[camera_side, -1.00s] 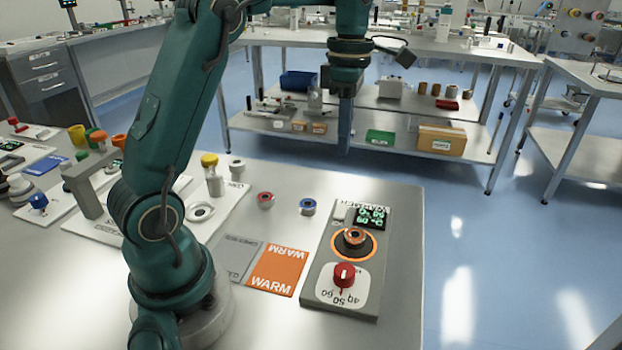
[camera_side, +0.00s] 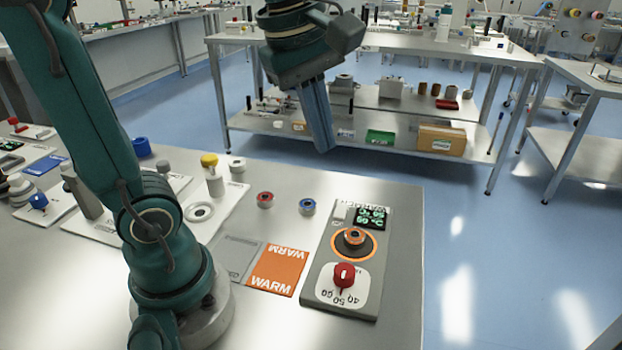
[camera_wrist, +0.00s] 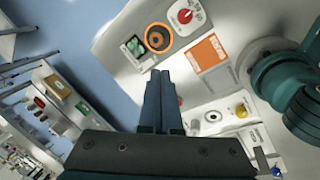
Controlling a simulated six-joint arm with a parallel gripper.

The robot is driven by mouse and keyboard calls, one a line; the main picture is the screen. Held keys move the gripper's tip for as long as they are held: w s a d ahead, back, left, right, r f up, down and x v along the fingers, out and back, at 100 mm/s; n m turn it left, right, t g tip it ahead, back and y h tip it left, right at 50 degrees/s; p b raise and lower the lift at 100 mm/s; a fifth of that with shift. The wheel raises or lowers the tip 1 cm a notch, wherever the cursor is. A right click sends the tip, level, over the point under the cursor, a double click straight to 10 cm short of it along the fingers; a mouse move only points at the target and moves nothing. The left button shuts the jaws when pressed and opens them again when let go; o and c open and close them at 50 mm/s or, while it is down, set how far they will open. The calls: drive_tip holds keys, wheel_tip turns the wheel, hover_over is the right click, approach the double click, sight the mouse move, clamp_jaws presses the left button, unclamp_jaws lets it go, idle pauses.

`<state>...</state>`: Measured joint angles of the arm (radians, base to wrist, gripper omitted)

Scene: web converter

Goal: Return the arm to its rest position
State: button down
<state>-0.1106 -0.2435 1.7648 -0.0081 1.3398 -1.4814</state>
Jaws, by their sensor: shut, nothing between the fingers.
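My gripper (camera_side: 319,118) hangs in the air above the far side of the near table, its long fingers together and pointing down with a slight tilt. Nothing is between the fingers. In the wrist view my gripper (camera_wrist: 161,78) also shows its fingers side by side, with the table far below them. The fingers touch nothing in either view.
On the table (camera_side: 400,240) stand a warmer unit (camera_side: 318,271) with a red knob (camera_side: 344,275), an orange WARM card (camera_side: 276,270), a red-topped piece (camera_side: 265,199) and a blue-topped piece (camera_side: 308,206). A yellow-capped post (camera_side: 210,162) stands further left. The air around my gripper is clear.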

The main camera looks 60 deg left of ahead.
drive_tip(key=s+d+f+m+t, duration=0.2)
drive_tip(key=s+f+m, duration=0.5)
drive_tip(key=m, duration=0.9)
drive_tip(key=shift+d+f+m, duration=0.15)
drive_tip(key=shift+f+m, duration=0.05)
drive_tip(key=shift+m, duration=0.1)
drive_tip(key=c, duration=1.5)
unclamp_jaws()
drive_tip(key=shift+w+r+m, duration=0.1)
drive_tip(key=shift+w+m, duration=0.15)
drive_tip(key=shift+m, duration=0.25)
drive_tip(key=shift+c, duration=0.2)
drive_tip(key=o, duration=0.9)
drive_tip(key=shift+m, duration=0.6)
drive_tip(key=m+g+y, duration=0.1)
drive_tip(key=m+g, duration=0.3)
drive_tip(key=m, duration=0.4)
hover_over(339, 210)
drive_tip(key=d, duration=0.1)
drive_tip(key=f, duration=0.8)
drive_tip(key=shift+s, duration=0.35)
drive_tip(key=shift+w+a+f, duration=0.15)
drive_tip(key=shift+a+f, duration=0.05)
drive_tip(key=shift+f, duration=1.15)
drive_tip(key=shift+w+a+f, duration=0.1)
drive_tip(key=shift+a+f, duration=0.05)
drive_tip(key=shift+f, duration=1.15)
